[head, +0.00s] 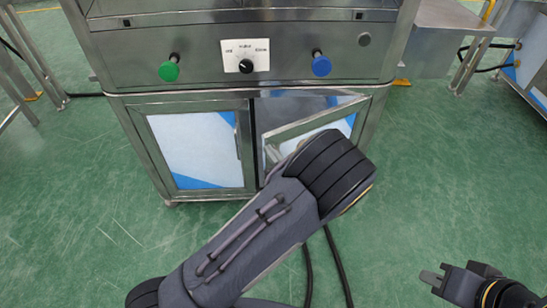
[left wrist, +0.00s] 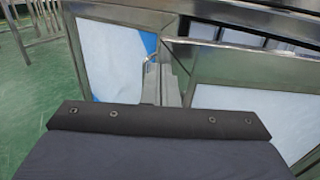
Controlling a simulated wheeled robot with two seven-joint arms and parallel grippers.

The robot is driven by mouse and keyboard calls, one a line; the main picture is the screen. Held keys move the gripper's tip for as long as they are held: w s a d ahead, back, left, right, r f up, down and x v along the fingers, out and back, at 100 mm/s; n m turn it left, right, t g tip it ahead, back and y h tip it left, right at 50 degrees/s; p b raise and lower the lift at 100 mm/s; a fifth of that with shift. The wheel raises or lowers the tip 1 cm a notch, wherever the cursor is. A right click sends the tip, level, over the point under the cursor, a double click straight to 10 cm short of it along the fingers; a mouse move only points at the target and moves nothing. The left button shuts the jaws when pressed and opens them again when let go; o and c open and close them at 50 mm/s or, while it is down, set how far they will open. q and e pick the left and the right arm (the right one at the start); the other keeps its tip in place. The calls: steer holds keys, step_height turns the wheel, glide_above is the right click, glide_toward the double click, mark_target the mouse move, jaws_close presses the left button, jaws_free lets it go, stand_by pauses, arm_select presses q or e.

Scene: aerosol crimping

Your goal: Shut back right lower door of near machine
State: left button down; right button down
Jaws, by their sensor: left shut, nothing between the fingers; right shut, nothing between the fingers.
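The near machine (head: 240,60) is a steel cabinet with two white-panelled lower doors facing me. Its right lower door (head: 305,120) stands ajar, swung outward, with a dark gap between it and the left lower door (head: 195,150), which looks shut. In the left wrist view the ajar door (left wrist: 245,105) is on the right, with the opening above its top edge. My left gripper (left wrist: 168,78) is shut and empty, close in front of the doors; contact cannot be told. In the head view my left arm hides it and part of the ajar door. My right gripper (head: 433,278) is shut and empty, well away at lower right.
Steel tables stand at both sides. Green floor (head: 450,170) to the right is clear. Dark cables (head: 335,265) hang beside my left arm.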

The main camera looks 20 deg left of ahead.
arm_select(q)
steer(key=w+d+x, duration=0.1)
steer(key=x, duration=1.3)
steer(key=shift+w, duration=0.4)
steer(key=shift+f, duration=0.1)
